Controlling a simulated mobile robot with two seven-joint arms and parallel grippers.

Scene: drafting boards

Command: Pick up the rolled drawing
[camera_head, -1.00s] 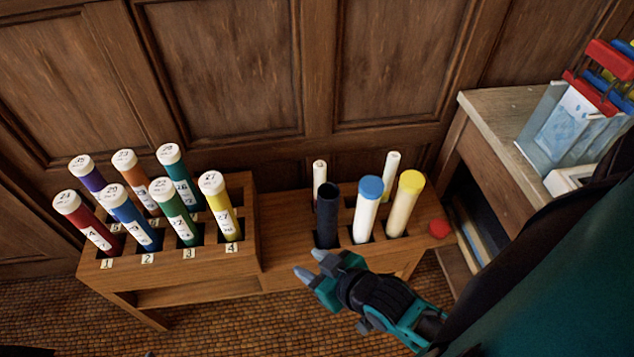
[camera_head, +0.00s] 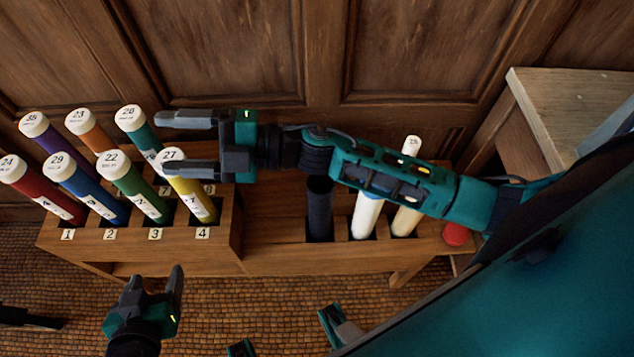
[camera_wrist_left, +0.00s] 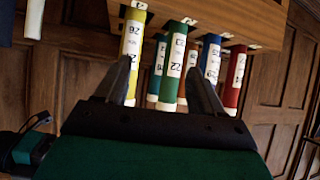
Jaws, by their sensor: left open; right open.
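Two thin white paper rolls stood at the back of the rack's right part; now one rolled drawing (camera_head: 410,158) shows there, upright behind my right arm, and the other is hidden. My right gripper (camera_head: 168,145) is open and empty, its fingers pointing left, over or near the white cap of the yellow tube 27 (camera_head: 195,195); their exact gap is unclear. My left gripper (camera_head: 155,280) is open and empty, low in front of the rack's left part. In the left wrist view, the yellow tube (camera_wrist_left: 132,45) and green tube 22 (camera_wrist_left: 172,70) show beyond its open fingers.
The wooden rack (camera_head: 300,258) holds several numbered, white-capped tubes on the left. An open dark tube (camera_head: 319,215) and a white tube (camera_head: 365,218) stand right of centre, the latter partly behind my arm. A red cap (camera_head: 455,234) and a side table (camera_head: 570,100) are at right.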

